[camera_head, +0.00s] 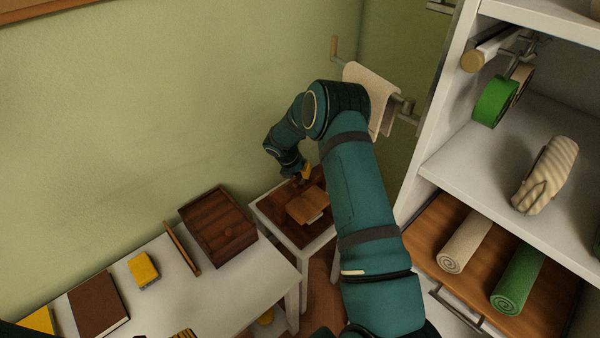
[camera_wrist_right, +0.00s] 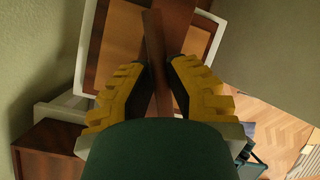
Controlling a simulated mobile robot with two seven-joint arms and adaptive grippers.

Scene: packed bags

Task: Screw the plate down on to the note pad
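The note pad shows as a pale edge (camera_head: 317,217) under a brown wooden plate (camera_head: 305,205), on a dark wooden base (camera_head: 283,222) on a small white table. My right gripper (camera_head: 301,174) is at the back of this stack, partly hidden by my arm. In the right wrist view its yellow fingers (camera_wrist_right: 159,66) close in on a slim dark wooden bar (camera_wrist_right: 154,35) that runs between the tips, seemingly touching on both sides. The screw thread is hidden. A yellow ridged piece at the bottom edge of the head view may be part of my left gripper (camera_head: 183,334).
A white table (camera_head: 220,285) holds a dark wooden box (camera_head: 218,224), a wooden stick (camera_head: 184,250), a yellow block (camera_head: 143,270) and a brown book (camera_head: 98,303). A towel on a rail (camera_head: 372,92) hangs behind my arm. White shelves (camera_head: 470,150) with rolls stand at the right.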

